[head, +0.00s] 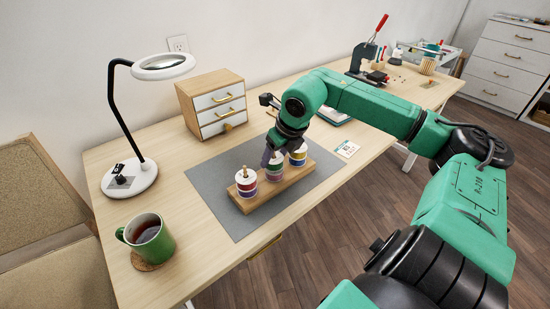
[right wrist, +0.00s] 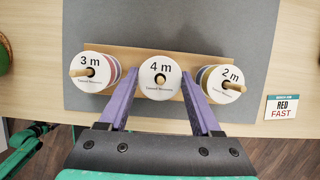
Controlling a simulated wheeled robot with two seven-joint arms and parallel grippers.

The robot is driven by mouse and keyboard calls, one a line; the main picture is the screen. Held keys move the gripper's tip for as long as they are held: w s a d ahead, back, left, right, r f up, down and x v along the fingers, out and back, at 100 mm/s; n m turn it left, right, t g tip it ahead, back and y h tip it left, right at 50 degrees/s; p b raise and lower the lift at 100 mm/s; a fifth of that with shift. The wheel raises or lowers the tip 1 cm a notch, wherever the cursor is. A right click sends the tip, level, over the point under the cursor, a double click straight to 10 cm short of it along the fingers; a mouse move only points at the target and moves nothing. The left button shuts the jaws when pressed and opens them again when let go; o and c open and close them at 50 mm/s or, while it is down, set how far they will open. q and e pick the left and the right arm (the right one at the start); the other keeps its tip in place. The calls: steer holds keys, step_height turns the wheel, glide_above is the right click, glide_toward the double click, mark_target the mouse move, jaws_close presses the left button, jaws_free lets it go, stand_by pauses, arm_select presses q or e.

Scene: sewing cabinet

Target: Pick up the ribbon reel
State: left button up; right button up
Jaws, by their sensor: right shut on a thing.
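A wooden stand (head: 262,197) on the grey mat (head: 215,178) carries three ribbon reels on wooden pegs. In the right wrist view they are marked 3 m (right wrist: 90,66), 4 m (right wrist: 160,70) and 2 m (right wrist: 225,77). My right gripper (right wrist: 160,98) has its two purple fingers on either side of the middle 4 m reel and is shut on it. In the head view this middle reel (head: 275,173) is partly hidden by the gripper. I cannot tell whether it is raised off the stand. My left gripper is not in view.
A small drawer box (head: 210,102) stands behind the mat. A magnifier lamp (head: 147,180) and a green mug (head: 150,240) on a coaster are at the left. A card (head: 347,149) lies right of the stand. A red-handled press (head: 365,58) stands farther back.

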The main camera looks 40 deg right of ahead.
step_height(320, 180, up, 19)
steer(key=p, duration=0.8)
